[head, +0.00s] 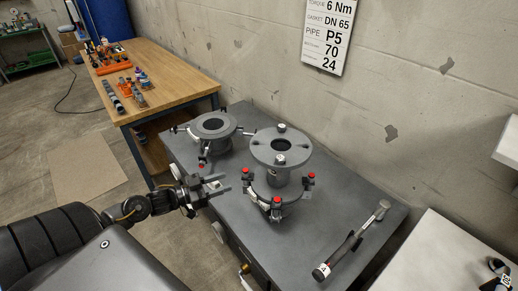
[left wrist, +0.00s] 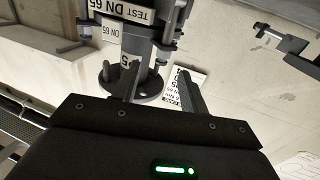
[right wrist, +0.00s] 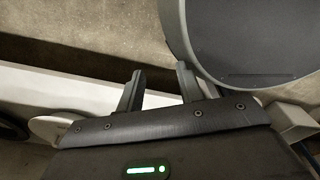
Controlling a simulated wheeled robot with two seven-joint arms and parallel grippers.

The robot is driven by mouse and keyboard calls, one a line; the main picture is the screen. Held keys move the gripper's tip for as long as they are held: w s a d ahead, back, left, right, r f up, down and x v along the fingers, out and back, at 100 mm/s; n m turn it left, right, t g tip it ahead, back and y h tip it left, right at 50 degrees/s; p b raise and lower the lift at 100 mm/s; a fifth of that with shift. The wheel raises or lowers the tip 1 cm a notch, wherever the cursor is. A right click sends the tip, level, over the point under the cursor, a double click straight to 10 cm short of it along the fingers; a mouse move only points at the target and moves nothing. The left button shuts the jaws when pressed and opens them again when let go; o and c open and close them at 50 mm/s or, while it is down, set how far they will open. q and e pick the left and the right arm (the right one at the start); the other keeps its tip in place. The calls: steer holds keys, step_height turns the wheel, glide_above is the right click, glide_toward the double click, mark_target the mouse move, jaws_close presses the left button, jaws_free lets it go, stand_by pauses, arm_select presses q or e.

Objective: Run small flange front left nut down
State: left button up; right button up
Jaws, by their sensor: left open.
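Two grey flanged pipe pieces stand on the dark table. The shorter one (head: 212,124) is at the left. The taller one (head: 296,151) is at the right, with a bolt or nut (head: 279,160) on the near side of its top disc. Which is the small flange, and its front left nut, I cannot tell for sure. My left gripper (head: 217,187) is open and empty at the table's left edge, in front of the shorter piece. The left wrist view shows a labelled pipe (left wrist: 128,48) beyond its fingers. My right gripper (right wrist: 160,88) is open and empty, outside the head view.
Red-capped clamps (head: 276,202) surround the taller piece's base. A long-handled tool (head: 351,243) lies at the table's right. A wooden bench (head: 175,84) with small parts stands behind left. A sign (head: 327,35) hangs on the wall. The table's front middle is clear.

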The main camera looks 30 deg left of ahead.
mark_target(244, 172)
arm_select(q)
steer(key=x, duration=0.3)
steer(key=p+x, duration=0.1)
steer(key=x, duration=0.3)
steer(key=r+p+x, duration=0.1)
steer(key=x, duration=0.2)
steer(key=shift+w+a+r, duration=0.1)
steer(key=shift+w, duration=0.25)
steer(key=shift+w+d, duration=0.2)
steer(key=shift+w, duration=0.2)
steer(key=shift+c, duration=0.2)
